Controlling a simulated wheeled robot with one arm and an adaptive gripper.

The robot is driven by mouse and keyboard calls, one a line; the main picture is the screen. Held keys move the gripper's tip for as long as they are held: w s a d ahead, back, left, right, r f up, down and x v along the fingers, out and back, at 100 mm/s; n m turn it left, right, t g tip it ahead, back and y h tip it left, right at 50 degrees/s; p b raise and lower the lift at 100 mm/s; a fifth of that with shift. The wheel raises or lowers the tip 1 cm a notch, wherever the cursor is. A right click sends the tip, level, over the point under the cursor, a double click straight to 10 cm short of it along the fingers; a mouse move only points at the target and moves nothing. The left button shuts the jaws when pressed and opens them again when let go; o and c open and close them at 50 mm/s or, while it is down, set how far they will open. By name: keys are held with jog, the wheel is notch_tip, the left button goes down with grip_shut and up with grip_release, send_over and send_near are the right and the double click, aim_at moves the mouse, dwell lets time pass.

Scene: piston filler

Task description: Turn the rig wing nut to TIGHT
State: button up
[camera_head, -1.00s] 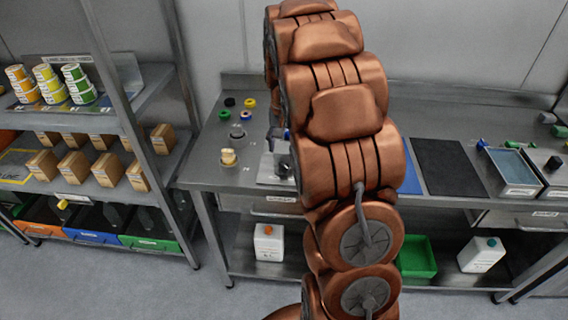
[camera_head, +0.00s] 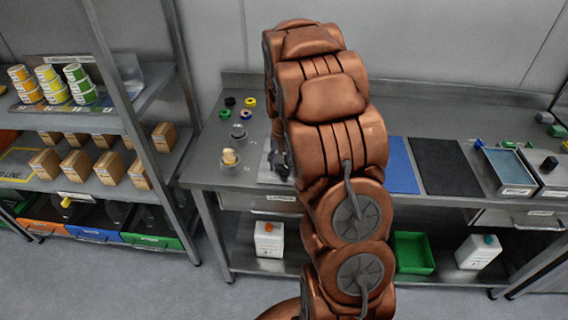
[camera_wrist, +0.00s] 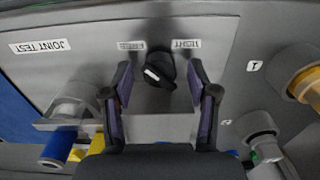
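The wing nut (camera_wrist: 160,69) shows in the wrist view as a small black knob with a white mark on its left side. It sits on a grey panel below two upside-down labels: a blurred one that seems to read FREE (camera_wrist: 130,45) on the left and TIGHT (camera_wrist: 187,44) on the right. My gripper (camera_wrist: 158,82) is open, with one dark finger on each side of the nut and visible gaps between. In the head view my arm hides most of the rig, and only a dark part of my gripper (camera_head: 280,160) shows.
In the wrist view, a clear-and-grey fitting (camera_wrist: 75,108) with a blue end stands left of the fingers. A grey cylinder (camera_wrist: 258,128) and a tan-and-orange part (camera_wrist: 303,82) stand to the right. In the head view, shelving (camera_head: 105,60) flanks the bench (camera_head: 225,172) at left.

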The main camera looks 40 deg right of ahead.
grip_shut()
dwell(0.3)
jog(key=shift+b, duration=0.3)
jog(key=shift+f+m+b, duration=0.1)
jog(key=shift+m+b, duration=0.65)
jog(key=shift+m, duration=0.25)
jog(key=shift+m+b, duration=0.95)
jog(key=shift+m, duration=0.85)
jog(key=shift+o, duration=0.2)
grip_release()
